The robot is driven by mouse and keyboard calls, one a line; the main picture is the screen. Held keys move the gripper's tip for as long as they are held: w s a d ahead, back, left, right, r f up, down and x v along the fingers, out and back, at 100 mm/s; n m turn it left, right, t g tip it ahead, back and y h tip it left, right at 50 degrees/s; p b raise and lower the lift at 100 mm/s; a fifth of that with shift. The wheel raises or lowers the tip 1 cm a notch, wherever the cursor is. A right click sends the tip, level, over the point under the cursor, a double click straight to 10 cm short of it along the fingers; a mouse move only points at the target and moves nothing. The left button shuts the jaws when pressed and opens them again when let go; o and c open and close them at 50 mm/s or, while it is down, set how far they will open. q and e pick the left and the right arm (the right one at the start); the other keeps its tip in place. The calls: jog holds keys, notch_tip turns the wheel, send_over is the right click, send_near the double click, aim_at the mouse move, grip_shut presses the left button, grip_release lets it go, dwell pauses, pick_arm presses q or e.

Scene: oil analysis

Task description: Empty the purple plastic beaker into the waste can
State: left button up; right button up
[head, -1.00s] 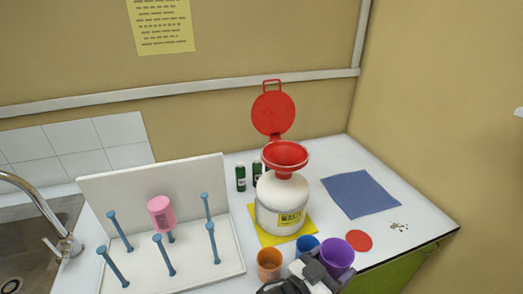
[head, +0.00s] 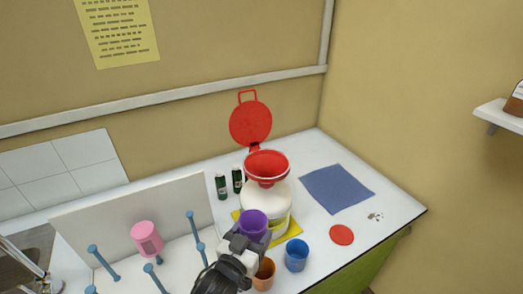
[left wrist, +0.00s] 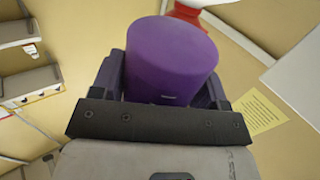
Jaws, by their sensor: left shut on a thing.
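The purple beaker (head: 253,222) is held upright, or nearly so, in my left gripper (head: 247,238), which is shut on it. In the left wrist view the purple beaker (left wrist: 168,62) fills the space between the fingers (left wrist: 165,85). The white waste can (head: 268,201) stands just behind it, with a red funnel (head: 267,166) on top and its round red lid (head: 250,123) swung open. The beaker is in front of the can and lower than the funnel, hiding part of the can's label. The beaker's contents cannot be made out. My right gripper is not in view.
An orange beaker (head: 264,275) and a blue beaker (head: 296,255) stand in front of the can. A white drying rack (head: 130,218) with blue pegs and a pink beaker (head: 146,238) is at left.

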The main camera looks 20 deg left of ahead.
pick_arm(q)
jog(key=w+d+r+h+p, duration=0.1)
jog(key=w+d+r+p, duration=0.1)
jog(key=w+p, duration=0.2)
jog(key=w+d+r+m+h+p, duration=0.1)
jog(key=w+d+r+p, duration=0.1)
jog(key=w+p, duration=0.2)
jog(key=shift+d+r+p, duration=0.25)
jog(key=shift+d+p, duration=0.05)
jog(key=shift+p, duration=0.2)
